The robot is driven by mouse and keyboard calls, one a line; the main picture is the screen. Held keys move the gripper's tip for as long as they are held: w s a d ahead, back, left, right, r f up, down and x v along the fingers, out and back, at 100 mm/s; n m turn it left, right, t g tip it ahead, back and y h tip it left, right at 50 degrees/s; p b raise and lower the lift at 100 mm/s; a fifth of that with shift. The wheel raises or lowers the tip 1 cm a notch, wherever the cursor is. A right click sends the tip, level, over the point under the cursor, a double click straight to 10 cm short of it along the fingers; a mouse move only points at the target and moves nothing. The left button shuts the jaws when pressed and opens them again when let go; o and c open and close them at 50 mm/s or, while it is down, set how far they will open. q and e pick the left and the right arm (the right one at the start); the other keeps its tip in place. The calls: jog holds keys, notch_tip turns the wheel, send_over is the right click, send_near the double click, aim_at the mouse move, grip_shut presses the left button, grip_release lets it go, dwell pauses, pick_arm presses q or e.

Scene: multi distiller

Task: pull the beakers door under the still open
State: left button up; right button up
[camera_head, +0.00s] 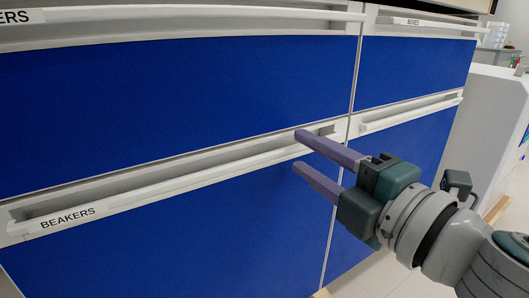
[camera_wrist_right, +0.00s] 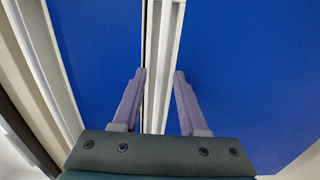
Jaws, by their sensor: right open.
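The beakers door (camera_head: 200,235) is a blue front with a long white handle bar (camera_head: 190,184) along its top edge, labelled BEAKERS at the left end. It looks closed, flush with the fronts around it. My right gripper (camera_head: 299,151) is open at the right part of this bar, one finger above and one below it. In the right wrist view the white bar (camera_wrist_right: 162,60) runs between the two open fingers (camera_wrist_right: 160,74). Whether a finger touches the bar cannot be told. My left gripper is out of view.
Another blue front (camera_head: 180,90) with a white handle sits above. More blue fronts are to the right, one labelled BOXES (camera_head: 420,68). A white cabinet (camera_head: 490,125) stands at the far right. Pale floor shows at the lower right.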

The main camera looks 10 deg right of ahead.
jog(key=shift+w+a, duration=0.1)
jog(key=shift+w, duration=0.15)
jog(key=shift+c, duration=0.4)
grip_shut()
dwell(0.9)
